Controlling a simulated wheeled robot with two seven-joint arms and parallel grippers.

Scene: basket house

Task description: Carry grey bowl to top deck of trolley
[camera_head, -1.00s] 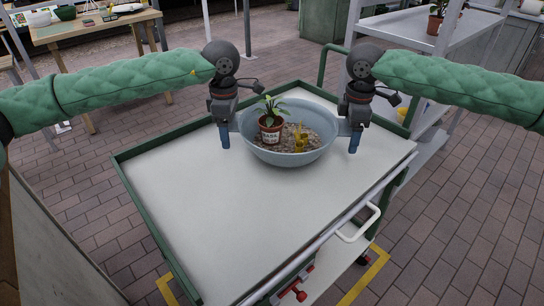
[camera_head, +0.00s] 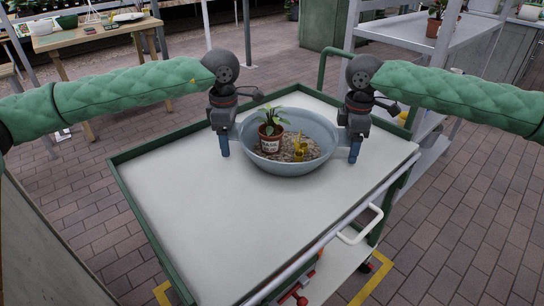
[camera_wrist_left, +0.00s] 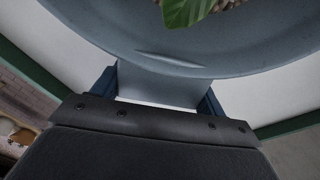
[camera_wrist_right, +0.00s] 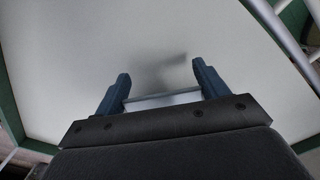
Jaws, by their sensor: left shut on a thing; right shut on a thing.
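The grey bowl (camera_head: 290,168) is over the trolley's white top deck (camera_head: 215,215), held level between my two grippers. A potted plant labelled basil (camera_head: 269,140), a yellow item (camera_head: 300,148) and loose brown material are in it. My left gripper (camera_head: 224,147) is shut on the bowl's left handle; the left wrist view shows the handle (camera_wrist_left: 165,88) between its fingers and the bowl wall (camera_wrist_left: 200,58) beyond. My right gripper (camera_head: 354,152) is shut on the right handle; a thin grey part (camera_wrist_right: 165,98) shows between its fingers. I cannot tell whether the bowl's base touches the deck.
The trolley has a green raised edge (camera_head: 142,220) and a white handle (camera_head: 362,226) at the right. Most of the deck before the bowl is bare. A wooden table (camera_head: 95,34) stands back left, and grey shelving (camera_head: 450,40) back right.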

